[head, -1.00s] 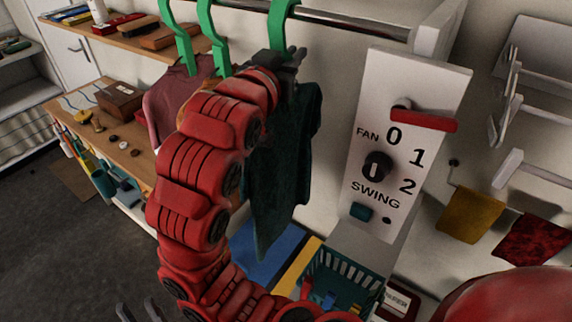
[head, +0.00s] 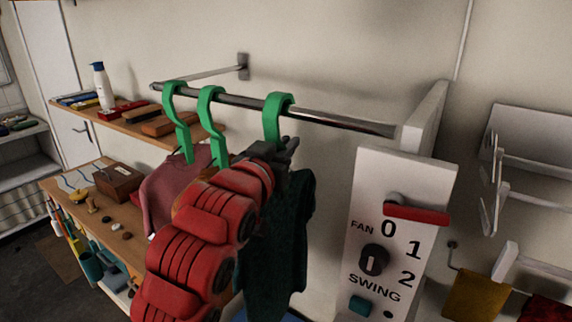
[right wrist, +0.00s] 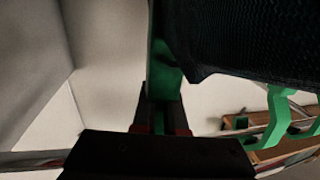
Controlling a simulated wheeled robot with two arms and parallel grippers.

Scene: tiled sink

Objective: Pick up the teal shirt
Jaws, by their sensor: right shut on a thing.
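The dark teal shirt (head: 288,215) hangs on a green hanger (head: 277,112), whose hook is over the metal rail. My red right arm covers the shirt's left side. My right gripper (head: 286,150) is shut on the hanger just below its hook, above the shirt. In the right wrist view the hanger's green part (right wrist: 168,75) stands between the fingers, and the dark cloth of the shirt (right wrist: 265,45) fills the upper right. My left gripper is not in view.
A maroon shirt (head: 165,195) and an orange one hang on green hangers at left. A fan switch panel (head: 395,230) stands at right. A wooden shelf (head: 150,125) with small items is behind.

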